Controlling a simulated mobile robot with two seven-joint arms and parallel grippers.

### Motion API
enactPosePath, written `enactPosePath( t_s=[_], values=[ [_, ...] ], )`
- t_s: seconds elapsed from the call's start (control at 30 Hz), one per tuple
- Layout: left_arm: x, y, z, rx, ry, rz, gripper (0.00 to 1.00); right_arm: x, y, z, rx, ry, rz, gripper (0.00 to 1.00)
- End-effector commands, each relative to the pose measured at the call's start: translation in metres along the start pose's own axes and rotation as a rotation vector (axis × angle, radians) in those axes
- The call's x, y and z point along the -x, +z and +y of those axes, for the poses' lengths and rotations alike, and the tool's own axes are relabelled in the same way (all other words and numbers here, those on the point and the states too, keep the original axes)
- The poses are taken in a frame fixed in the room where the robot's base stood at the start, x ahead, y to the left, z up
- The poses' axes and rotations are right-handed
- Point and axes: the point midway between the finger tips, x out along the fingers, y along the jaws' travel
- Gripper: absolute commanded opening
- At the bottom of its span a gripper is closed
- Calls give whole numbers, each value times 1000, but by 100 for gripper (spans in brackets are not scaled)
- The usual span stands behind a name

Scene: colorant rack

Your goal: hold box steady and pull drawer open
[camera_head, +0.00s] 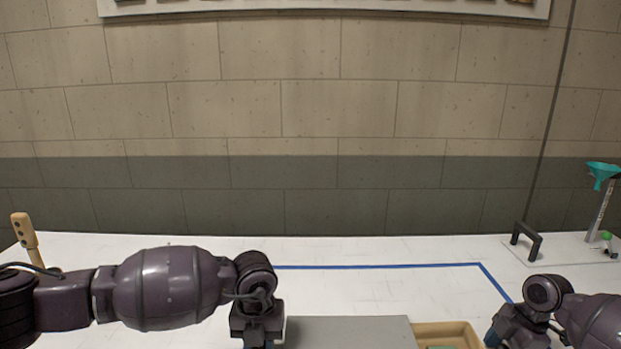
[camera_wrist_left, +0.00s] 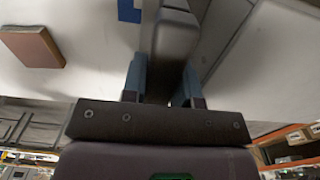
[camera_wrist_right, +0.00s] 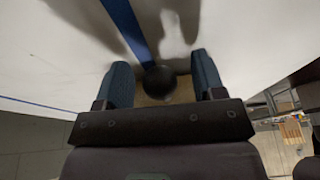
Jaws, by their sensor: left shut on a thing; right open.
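The grey box (camera_head: 350,332) is at the bottom middle of the head view, cut off by the frame edge. Its tan drawer (camera_head: 461,331) sticks out on the right side, partly open, with something green inside. My left gripper (camera_head: 262,343) is at the box's left side. In the left wrist view its blue fingers are shut on a dark grey part of the box (camera_wrist_left: 172,50). My right gripper (camera_head: 500,343) is right of the drawer. In the right wrist view its fingers are open, with the round black knob (camera_wrist_right: 158,82) between them, apart from both fingers.
Blue tape (camera_head: 390,266) marks the white table. A wooden-handled tool (camera_head: 25,232) is at the left. A brown block (camera_wrist_left: 32,46) shows in the left wrist view. The table behind the box is clear.

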Motion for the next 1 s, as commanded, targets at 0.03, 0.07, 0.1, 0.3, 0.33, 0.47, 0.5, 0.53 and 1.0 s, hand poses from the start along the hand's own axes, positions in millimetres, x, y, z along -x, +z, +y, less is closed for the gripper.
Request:
enactPosePath(
  t_s=[0.03,0.07,0.1,0.3,0.33,0.47,0.5,0.53,1.0],
  values=[
    [-1,0,0,1,2,1,0,0,0,0,0,0,1,63],
    [-1,0,0,1,1,1,0,0,0,0,1,0,1,63],
    [-1,0,0,1,1,1,0,0,0,0,1,0,1,63],
    [0,0,0,1,1,1,0,14,0,0,1,1,-1,63],
    [0,0,0,1,0,1,0,19,0,0,1,1,-1,63],
    [0,0,0,0,0,1,0,43,0,1,2,3,-1,63],
    [0,0,0,0,0,1,0,51,0,0,2,3,-1,63],
    [0,0,0,0,0,1,0,57,0,0,2,3,-1,63],
    [0,0,-1,0,-1,0,0,118,0,0,0,1,0,63]
  ],
)
